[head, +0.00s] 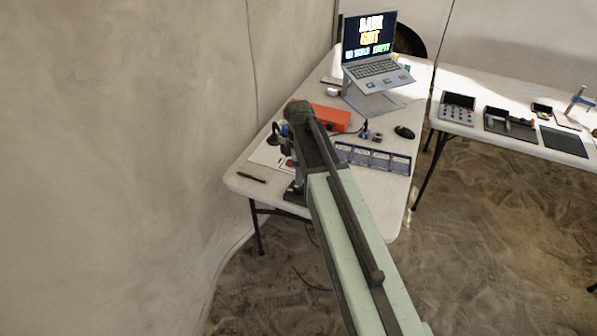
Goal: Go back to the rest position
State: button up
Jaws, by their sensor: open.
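My green and dark grey arm reaches from the bottom of the head view up over the left white table (395,205). Its dark far end is above the table, in front of an orange-red box. My gripper cannot be made out; the arm hides what lies beneath and beyond that end. Dark and blue parts show just left of the arm over the table, and I cannot tell what they belong to.
A laptop (372,50) on a stand, the orange-red box (331,118), a black mouse (404,132), a labelled compartment tray (373,158) and a dark pen-like object (251,177) are on the left table. A second table (470,130) with trays stands right. A wall is left; floor is open lower right.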

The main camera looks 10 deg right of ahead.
jog(key=shift+r, duration=0.7)
jog(key=shift+f, duration=0.15)
jog(key=shift+s, duration=0.15)
jog(key=s+m, duration=1.4)
jog(key=m, duration=0.2)
